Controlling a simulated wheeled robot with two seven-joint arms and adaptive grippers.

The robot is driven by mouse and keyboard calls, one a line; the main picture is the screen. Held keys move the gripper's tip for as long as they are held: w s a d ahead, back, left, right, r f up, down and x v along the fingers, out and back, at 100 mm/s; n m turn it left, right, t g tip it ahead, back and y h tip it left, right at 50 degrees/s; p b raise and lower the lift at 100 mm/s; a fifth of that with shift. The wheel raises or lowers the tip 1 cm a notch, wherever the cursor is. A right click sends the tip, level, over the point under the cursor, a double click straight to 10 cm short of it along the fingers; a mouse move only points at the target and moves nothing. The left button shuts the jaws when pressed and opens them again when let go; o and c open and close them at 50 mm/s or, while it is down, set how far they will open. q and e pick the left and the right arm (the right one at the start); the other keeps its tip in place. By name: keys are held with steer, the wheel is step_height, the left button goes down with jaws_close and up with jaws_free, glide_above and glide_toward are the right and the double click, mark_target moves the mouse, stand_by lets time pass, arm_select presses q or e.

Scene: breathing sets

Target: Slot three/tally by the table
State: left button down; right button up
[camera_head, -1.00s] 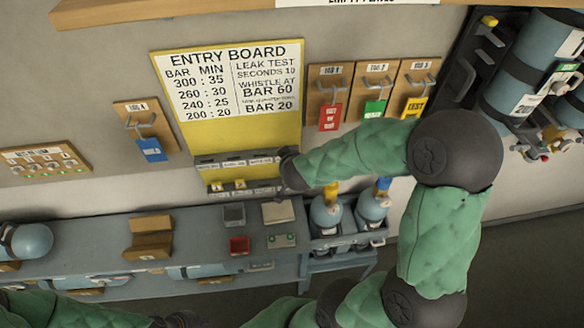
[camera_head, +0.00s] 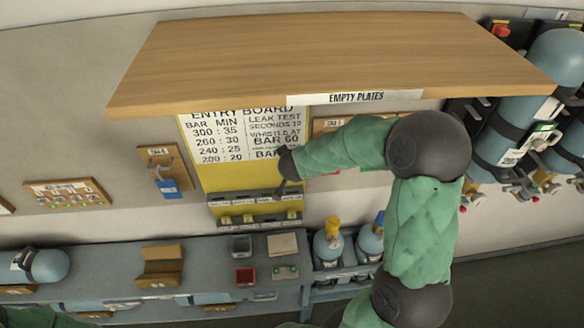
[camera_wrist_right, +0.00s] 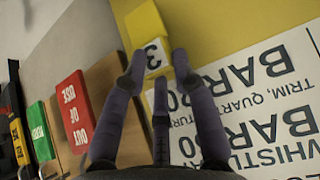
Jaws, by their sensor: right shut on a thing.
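The yellow entry board (camera_head: 215,178) hangs on the wall, with its printed table of bar and minutes at the top. A grey slotted rack (camera_head: 230,200) crosses its lower part, and a lower row (camera_head: 250,220) holds small yellow pieces; their lettering is too small to read. My right gripper (camera_head: 282,188) is in front of the board's right side, by the rack's right end. In the right wrist view my right gripper (camera_wrist_right: 160,75) is shut on a yellow tally (camera_wrist_right: 145,27) with a white "3" label. My left gripper is out of view.
A wooden shelf (camera_head: 320,55) marked EMPTY PLATES juts out above the board. Red (camera_wrist_right: 75,108) and green (camera_wrist_right: 40,130) tags hang beside it. The bench (camera_head: 110,265) below carries grey and red trays. Cylinders (camera_head: 510,120) stand at right.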

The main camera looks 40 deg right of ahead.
steer(key=shift+f, duration=0.1)
stand_by(0.3)
steer(key=shift+f+b, duration=2)
steer(key=shift+f, duration=0.8)
steer(key=shift+p, duration=0.9)
steer(key=shift+p, duration=0.35)
steer(key=shift+g+p, duration=0.3)
steer(key=shift+p, duration=0.3)
steer(key=shift+f+b, duration=1.35)
steer(key=shift+f, duration=0.7)
steer(key=shift+c, duration=0.2)
steer(key=o, duration=1)
steer(key=shift+o, duration=0.2)
